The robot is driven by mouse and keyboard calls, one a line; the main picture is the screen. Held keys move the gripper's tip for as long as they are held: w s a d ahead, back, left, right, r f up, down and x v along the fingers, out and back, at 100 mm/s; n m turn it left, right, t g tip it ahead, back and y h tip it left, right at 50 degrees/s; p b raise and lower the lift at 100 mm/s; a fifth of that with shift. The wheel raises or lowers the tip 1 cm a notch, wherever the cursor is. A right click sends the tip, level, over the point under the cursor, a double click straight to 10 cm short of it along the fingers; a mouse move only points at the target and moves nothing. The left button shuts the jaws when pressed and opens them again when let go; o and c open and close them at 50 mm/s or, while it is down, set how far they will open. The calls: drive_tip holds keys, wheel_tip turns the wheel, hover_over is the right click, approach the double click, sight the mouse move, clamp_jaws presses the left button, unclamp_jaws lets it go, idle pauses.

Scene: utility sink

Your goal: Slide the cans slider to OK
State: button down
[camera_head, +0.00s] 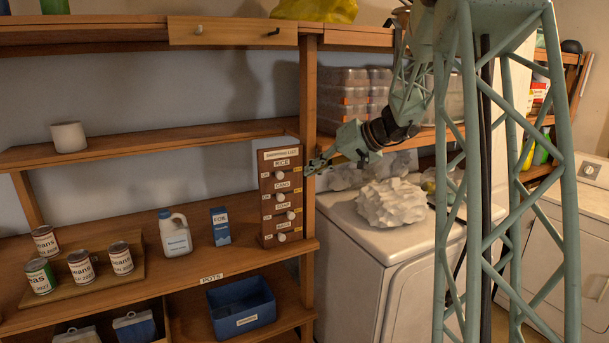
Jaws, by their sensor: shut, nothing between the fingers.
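A wooden shopping list board (267,226) stands upright on the middle shelf against the post. It has several rows with white round knobs, small pale labels on the left and yellow ones on the right. The rows read RICE, CANS, SOAP and one lower label too small to read. The cans slider knob (280,197) sits left of the soap knob (290,215), around the middle of the board or a little left. The end-label wording is too small to read. My gripper (309,170) is shut and empty, at the board's upper right edge; contact cannot be told.
Several cans (121,258) stand on a wooden tray at left. A white jug (174,234) and a blue FOIL box (221,226) stand left of the board. A white crumpled heap (393,203) lies on the white appliance (347,222) below my arm.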

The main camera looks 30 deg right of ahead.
drive_tip(key=shift+s+d+r, duration=0.2)
drive_tip(key=shift+s+r, duration=0.1)
drive_tip(key=shift+s, duration=0.1)
idle(0.4)
drive_tip(key=s+a+r+n+g+b, duration=0.1)
drive_tip(key=s+a+r, duration=0.1)
drive_tip(key=s+a, duration=0.6)
drive_tip(key=s+a+r+g+b, duration=0.1)
drive_tip(key=s+a+r+g, duration=0.3)
drive_tip(key=a, duration=0.7)
drive_tip(key=s+a+r+n+t+b, duration=0.1)
drive_tip(key=s+a, duration=0.6)
drive_tip(key=a, duration=0.3)
drive_tip(key=s+a+f+n+g+h+p, duration=0.1)
drive_tip(key=s+a, duration=0.2)
drive_tip(key=s, duration=0.6)
drive_tip(key=s+a+f+g+h, duration=0.1)
drive_tip(key=s+a, duration=0.3)
drive_tip(key=s, duration=0.5)
drive_tip(key=s+d+f+h, duration=0.1)
drive_tip(key=s, duration=0.7)
drive_tip(key=s+d+f+n+h+p, duration=0.1)
drive_tip(key=s+d+f, duration=0.1)
drive_tip(key=s, duration=0.6)
drive_tip(key=shift+s+f+h, duration=0.15)
drive_tip(key=shift+s+h, duration=0.2)
drive_tip(key=shift+h, duration=0.05)
